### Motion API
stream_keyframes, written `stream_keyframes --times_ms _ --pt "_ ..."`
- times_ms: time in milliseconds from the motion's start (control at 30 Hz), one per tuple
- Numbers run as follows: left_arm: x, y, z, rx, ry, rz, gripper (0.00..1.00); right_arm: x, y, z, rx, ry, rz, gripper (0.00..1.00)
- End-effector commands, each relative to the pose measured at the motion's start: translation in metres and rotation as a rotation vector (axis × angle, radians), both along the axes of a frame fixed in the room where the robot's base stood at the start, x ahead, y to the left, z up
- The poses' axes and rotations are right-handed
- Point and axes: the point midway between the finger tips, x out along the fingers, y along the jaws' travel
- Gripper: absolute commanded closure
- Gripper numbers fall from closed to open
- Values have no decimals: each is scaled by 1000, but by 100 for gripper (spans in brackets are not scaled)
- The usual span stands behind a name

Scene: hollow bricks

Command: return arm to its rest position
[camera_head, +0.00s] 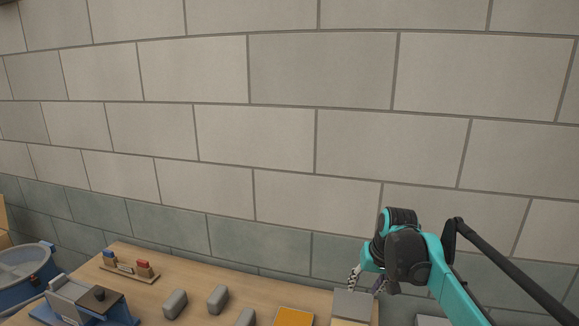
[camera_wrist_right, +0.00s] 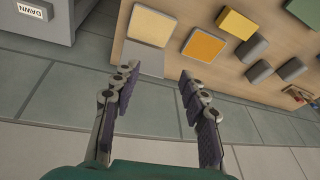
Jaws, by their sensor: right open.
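My right arm comes in from the lower right of the head view. Its open, empty gripper (camera_head: 367,283) is over the right end of the wooden table (camera_head: 225,275), in front of or above a grey square plate (camera_head: 352,303). In the right wrist view the two dark jointed fingers (camera_wrist_right: 157,74) stand wide apart with nothing between them. Beyond them are the floor and the table's edge. My left gripper is in neither view.
The table holds an orange square (camera_head: 294,317), several grey blocks (camera_head: 218,299), a small rack (camera_head: 130,269) and a blue-grey device (camera_head: 85,303). A blue round tub (camera_head: 25,268) stands at left. A grey cabinet (camera_wrist_right: 35,22) is close by. A block wall (camera_head: 280,130) stands behind.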

Motion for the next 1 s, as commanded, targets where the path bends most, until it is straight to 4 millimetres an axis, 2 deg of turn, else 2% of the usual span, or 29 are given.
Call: stream_keyframes --times_ms 33,267,467,600,800,1000 --pt "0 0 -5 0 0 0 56 -19 3 -2 -8 -18 4 56" --pt "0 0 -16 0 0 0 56 -96 11 -17 -49 -106 22 56" --pt "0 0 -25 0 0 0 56 -162 16 -49 -84 -184 39 56" --pt "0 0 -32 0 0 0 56 -203 18 -80 -107 -239 53 56" --pt "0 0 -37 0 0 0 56 -241 18 -117 -129 -293 67 56" --pt "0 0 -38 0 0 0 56 -252 18 -130 -137 -312 72 56"
